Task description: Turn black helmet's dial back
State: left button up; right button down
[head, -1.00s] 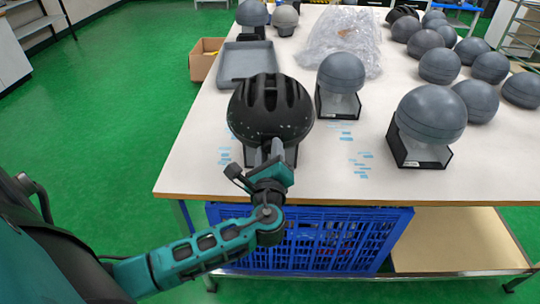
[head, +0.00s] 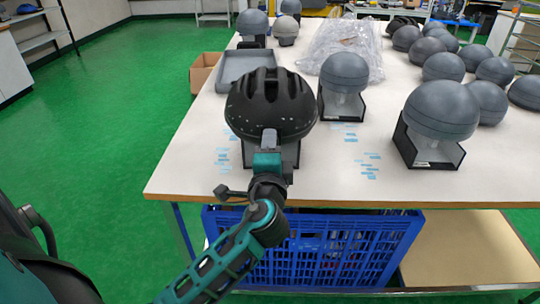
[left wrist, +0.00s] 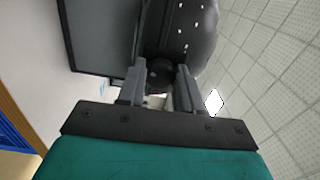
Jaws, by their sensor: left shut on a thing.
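The black helmet (head: 268,98), with vents and white specks, sits upright on a stand (head: 288,152) near the table's front edge. In the left wrist view, the helmet (left wrist: 192,28) is at the top, and its dark round dial (left wrist: 158,73) lies between my fingers. My left gripper (head: 269,138) reaches the helmet's near lower edge from the front. In the left wrist view, my left gripper (left wrist: 160,82) is shut on the dial. The dial is hidden in the head view. My right gripper is in neither view.
Grey domes on black stands (head: 343,90) and (head: 437,120) stand to the right on the white table (head: 320,185). A grey tray (head: 250,68) and clear plastic wrap (head: 340,40) lie behind the helmet. A blue crate (head: 320,250) is under the table.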

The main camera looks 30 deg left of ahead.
pick_arm(q)
jog(key=n+b, duration=0.3)
jog(key=n, duration=0.2)
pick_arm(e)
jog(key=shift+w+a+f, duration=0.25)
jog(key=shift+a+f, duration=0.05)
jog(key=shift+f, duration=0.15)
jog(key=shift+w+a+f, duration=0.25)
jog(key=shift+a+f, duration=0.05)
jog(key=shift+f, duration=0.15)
pick_arm(q)
jog(key=shift+b, duration=0.3)
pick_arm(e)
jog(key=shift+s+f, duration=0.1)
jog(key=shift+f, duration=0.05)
pick_arm(q)
jog(key=o, duration=1.1)
jog(key=shift+c, duration=0.2)
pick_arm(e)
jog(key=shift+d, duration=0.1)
